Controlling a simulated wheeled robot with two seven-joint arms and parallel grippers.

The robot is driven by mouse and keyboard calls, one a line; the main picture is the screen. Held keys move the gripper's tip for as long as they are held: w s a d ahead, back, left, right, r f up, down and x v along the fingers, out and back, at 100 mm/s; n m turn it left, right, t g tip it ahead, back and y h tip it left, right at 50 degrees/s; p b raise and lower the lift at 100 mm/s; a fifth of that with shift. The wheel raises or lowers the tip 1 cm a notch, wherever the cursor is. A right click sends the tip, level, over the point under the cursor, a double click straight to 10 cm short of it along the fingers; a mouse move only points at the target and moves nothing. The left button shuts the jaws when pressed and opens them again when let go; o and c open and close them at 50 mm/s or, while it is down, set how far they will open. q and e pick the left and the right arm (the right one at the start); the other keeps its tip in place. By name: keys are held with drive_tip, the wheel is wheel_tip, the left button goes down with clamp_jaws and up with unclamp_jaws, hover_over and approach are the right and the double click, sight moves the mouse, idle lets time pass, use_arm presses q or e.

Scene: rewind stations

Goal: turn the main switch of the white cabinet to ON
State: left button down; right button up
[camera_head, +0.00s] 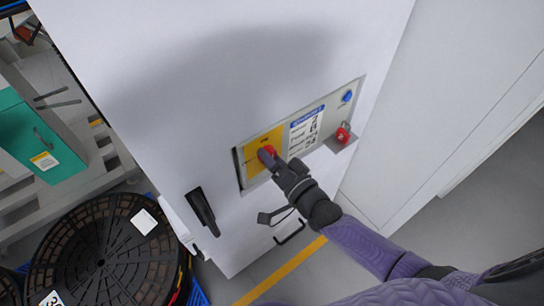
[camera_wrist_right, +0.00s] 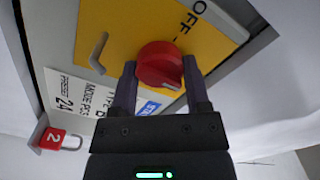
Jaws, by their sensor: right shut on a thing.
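The white cabinet (camera_head: 130,50) stands in front of me with a control panel on its face. The main switch is a red rotary knob (camera_wrist_right: 160,65) on a yellow plate (camera_wrist_right: 100,20); it also shows in the head view (camera_head: 266,153). My right gripper (camera_wrist_right: 160,85) is shut on the red knob, one dark finger on each side. In the head view my right gripper (camera_head: 274,163) partly covers the knob. The lettering OFF shows beside the knob in the wrist view; an ON mark I cannot read clearly. My left gripper is not in view.
A red padlock (camera_head: 343,134) sits at the panel's right, below a blue button (camera_head: 347,96). A black handle (camera_head: 202,211) is on the cabinet's face. A black round reel (camera_head: 105,262) and a green box (camera_head: 40,140) stand at left.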

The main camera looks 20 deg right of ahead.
drive_tip(key=o, duration=1.3)
drive_tip(key=shift+s+d, duration=0.1)
drive_tip(key=p+v, duration=0.1)
drive_tip(key=v, duration=0.8)
drive_tip(key=shift+s+d+p, duration=0.1)
drive_tip(key=shift+s+p, duration=0.25)
drive_tip(key=shift+p, duration=0.05)
